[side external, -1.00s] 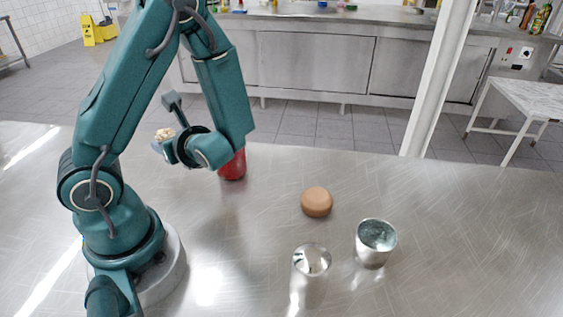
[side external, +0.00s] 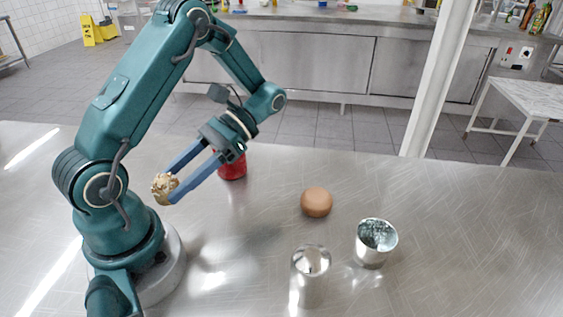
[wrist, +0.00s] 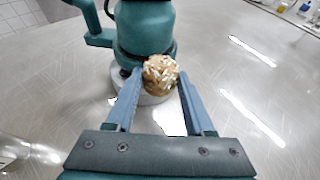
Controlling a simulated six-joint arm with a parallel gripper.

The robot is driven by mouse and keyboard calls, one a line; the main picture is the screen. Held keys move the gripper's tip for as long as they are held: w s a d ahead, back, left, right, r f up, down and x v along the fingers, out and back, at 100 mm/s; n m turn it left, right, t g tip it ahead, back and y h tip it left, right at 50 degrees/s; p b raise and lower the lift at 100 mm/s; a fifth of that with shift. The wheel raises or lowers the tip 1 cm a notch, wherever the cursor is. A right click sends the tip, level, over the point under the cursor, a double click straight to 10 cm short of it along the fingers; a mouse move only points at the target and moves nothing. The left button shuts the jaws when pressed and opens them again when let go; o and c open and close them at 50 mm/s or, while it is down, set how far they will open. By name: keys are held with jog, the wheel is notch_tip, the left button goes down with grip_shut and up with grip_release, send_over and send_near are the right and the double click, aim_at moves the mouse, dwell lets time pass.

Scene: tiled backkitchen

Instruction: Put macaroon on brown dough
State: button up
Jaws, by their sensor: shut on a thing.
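The macaroon (side external: 163,188) is a lumpy, pale golden-brown ball. My gripper (side external: 172,187) is shut on it and holds it above the table, close to my base. In the wrist view the macaroon (wrist: 160,75) sits between the tips of the two blue fingers (wrist: 160,88), with whitish flakes on its top. The brown dough (side external: 317,202) is a smooth, rounded tan lump on the table in the side view, to the right of my gripper and well apart from it. I do not see the dough in the wrist view.
A shiny metal cup (side external: 376,243) stands right of and nearer than the dough. A shiny cylinder (side external: 311,276) stands in front of the dough. A red object (side external: 233,168) stands behind my fingers, partly hidden. The table's right side (side external: 480,230) is clear.

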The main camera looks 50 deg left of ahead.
jog(key=w+d+r+n+t+h, duration=0.3)
jog(key=w+d+n+t+h, duration=0.25)
jog(key=w+n+h, duration=0.4)
jog(key=w+a+r+n+t+h, duration=0.2)
jog(key=w+a+n+t, duration=0.15)
jog(key=w, duration=0.35)
jog(key=n+t, duration=0.3)
jog(key=t, duration=0.1)
send_over(311, 188)
jog(key=shift+h, duration=0.35)
notch_tip(311, 188, down, 7)
jog(key=shift+r, duration=0.2)
jog(key=shift+f, duration=2)
jog(key=o, duration=1.3)
jog(key=shift+f, duration=0.1)
